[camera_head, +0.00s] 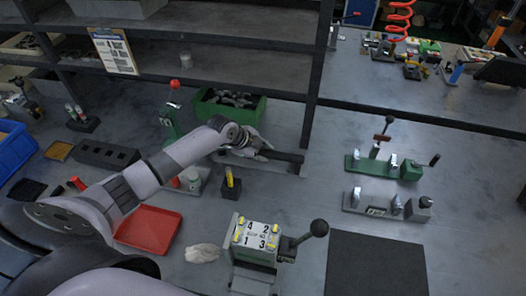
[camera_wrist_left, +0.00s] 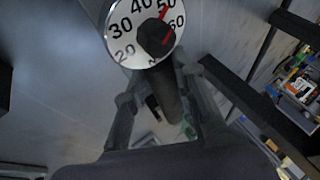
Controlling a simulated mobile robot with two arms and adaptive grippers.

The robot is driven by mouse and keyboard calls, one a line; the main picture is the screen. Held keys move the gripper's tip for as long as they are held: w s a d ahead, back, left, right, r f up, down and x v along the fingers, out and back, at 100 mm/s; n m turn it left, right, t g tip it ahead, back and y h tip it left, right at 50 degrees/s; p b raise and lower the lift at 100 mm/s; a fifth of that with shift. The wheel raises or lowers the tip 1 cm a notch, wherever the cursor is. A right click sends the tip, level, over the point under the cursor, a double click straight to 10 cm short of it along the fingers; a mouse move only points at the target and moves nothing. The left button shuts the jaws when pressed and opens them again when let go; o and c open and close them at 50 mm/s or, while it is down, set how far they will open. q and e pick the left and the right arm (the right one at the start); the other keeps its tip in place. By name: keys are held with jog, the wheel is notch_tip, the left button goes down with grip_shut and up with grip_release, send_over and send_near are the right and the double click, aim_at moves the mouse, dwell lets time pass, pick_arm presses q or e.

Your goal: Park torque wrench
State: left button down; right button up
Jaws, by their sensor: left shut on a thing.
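The torque wrench shows in the left wrist view as a round white dial (camera_wrist_left: 125,38) with black numbers, a red pointer and a dark shaft (camera_wrist_left: 166,92). My left gripper (camera_wrist_left: 160,100) is shut on it, with one finger on each side of the shaft. In the head view my left gripper (camera_head: 256,146) is at the bench back, by a long dark bar on a grey base (camera_head: 285,168) below the shelf. The wrench is hard to make out there, and I cannot tell whether it touches the base. My right gripper is not in view.
A green bin (camera_head: 225,108) stands behind my left gripper, and a dark shelf post (camera_head: 318,80) rises to its right. A small black holder (camera_head: 231,190) and a valve block (camera_head: 257,240) with a black-knobbed lever stand nearer. Green and grey fixtures (camera_head: 385,165) stand right.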

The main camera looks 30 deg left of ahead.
pick_arm(q)
jog(key=shift+w+f+b, duration=0.1)
jog(key=shift+f+b, duration=0.2)
jog(key=shift+f, duration=0.05)
jog(key=c, duration=1.2)
grip_release()
jog(key=shift+c, duration=0.2)
jog(key=shift+f, duration=0.15)
jog(key=v, duration=1.2)
